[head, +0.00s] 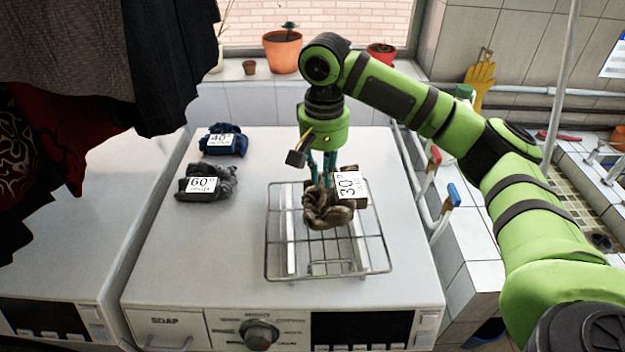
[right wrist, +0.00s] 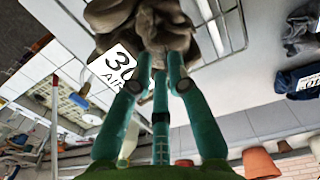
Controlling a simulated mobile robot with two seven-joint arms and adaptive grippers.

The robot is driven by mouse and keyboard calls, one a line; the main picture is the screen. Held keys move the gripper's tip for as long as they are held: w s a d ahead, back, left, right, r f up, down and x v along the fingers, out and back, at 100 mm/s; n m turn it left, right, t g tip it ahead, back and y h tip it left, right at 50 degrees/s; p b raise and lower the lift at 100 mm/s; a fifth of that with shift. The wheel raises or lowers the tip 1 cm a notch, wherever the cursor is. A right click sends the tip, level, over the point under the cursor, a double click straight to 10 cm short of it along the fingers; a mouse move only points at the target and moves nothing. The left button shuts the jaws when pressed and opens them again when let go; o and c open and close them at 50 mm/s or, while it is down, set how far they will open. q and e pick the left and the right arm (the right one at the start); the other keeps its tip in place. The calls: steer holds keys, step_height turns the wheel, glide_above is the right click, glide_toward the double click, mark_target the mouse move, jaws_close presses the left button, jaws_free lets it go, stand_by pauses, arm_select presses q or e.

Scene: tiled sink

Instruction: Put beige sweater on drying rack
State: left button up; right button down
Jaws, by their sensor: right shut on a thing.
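The beige sweater (head: 325,212), a crumpled brownish bundle with a white "30" tag, is at the wire drying rack (head: 279,275) on top of the washing machine. My right gripper (head: 322,182) comes down from above and is shut on the sweater's far side. In the right wrist view the fingers (right wrist: 160,62) pinch the sweater (right wrist: 150,22), and rack wires (right wrist: 228,18) show beside it. The sweater lies over the rack's far half; whether it rests on the wires or hangs just above them I cannot tell. My left gripper is not in view.
A dark blue garment (head: 226,143) tagged "40" and a grey garment (head: 212,184) tagged "60" lie left of the rack. Dark clothes (head: 70,60) hang at upper left. Potted plants (head: 282,50) stand on the window sill. The machine top is clear around the rack's left side.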

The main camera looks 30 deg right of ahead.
mark_target(312, 185)
steer(key=w, duration=0.1)
steer(key=w+f, duration=0.1)
steer(key=w, duration=0.1)
steer(key=shift+a+f+p, duration=0.3)
steer(key=shift+a+p, duration=0.1)
steer(key=shift+s+f+p, duration=0.1)
steer(key=shift+f+p, duration=0.2)
steer(key=shift+f, duration=0.05)
step_height(312, 185, down, 2)
steer(key=shift+s+f+p, duration=0.1)
steer(key=shift+p, duration=0.55)
steer(key=shift+f, duration=0.4)
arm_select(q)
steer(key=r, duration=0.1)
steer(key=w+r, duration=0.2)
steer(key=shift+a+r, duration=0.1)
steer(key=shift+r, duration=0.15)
arm_select(e)
steer(key=shift+f, duration=0.15)
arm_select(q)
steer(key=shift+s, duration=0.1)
arm_select(e)
steer(key=shift+f, duration=0.1)
steer(key=c, duration=1.2)
jaws_free()
